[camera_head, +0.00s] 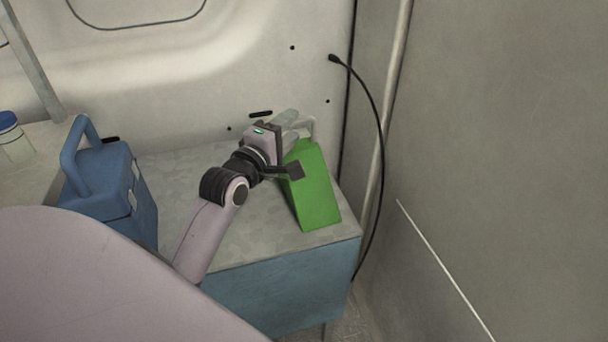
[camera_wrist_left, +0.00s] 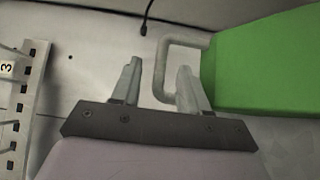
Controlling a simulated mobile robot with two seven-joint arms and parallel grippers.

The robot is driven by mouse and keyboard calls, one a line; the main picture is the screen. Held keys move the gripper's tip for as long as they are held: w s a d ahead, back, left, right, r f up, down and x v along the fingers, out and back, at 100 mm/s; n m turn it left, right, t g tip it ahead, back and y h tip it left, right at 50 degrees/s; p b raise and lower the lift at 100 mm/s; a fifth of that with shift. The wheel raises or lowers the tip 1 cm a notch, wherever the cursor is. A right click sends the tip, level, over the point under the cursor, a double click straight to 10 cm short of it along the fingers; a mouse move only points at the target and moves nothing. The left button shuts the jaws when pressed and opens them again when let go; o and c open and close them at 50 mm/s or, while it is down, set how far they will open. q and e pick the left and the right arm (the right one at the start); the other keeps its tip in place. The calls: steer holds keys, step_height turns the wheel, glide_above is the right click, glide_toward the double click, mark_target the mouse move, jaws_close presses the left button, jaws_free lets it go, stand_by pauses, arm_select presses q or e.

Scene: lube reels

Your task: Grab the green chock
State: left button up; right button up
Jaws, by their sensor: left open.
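The green chock (camera_head: 314,190) stands on the grey top of a blue cabinet, near its right end. In the left wrist view the chock (camera_wrist_left: 265,65) fills the upper right, with a pale grey handle loop (camera_wrist_left: 161,70) on its left side. My left gripper (camera_head: 290,118) is at the far upper end of the chock. In the left wrist view its two open fingers (camera_wrist_left: 160,82) point at the handle. The handle's left bar appears between them, and the right finger overlaps the loop's opening. I cannot tell whether they touch. My right gripper is not in view.
The blue cabinet (camera_head: 285,285) bears the chock. A blue box with a handle (camera_head: 100,195) stands to the left, and a white container with a blue lid (camera_head: 12,135) is beyond it. A black cable (camera_head: 381,150) hangs to the right, by the wall.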

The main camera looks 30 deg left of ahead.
mark_target(296, 123)
arm_select(q)
steer(key=shift+w+a, duration=0.1)
steer(key=shift+w, duration=1.4)
jaws_close()
steer(key=shift+r, duration=0.1)
stand_by(0.3)
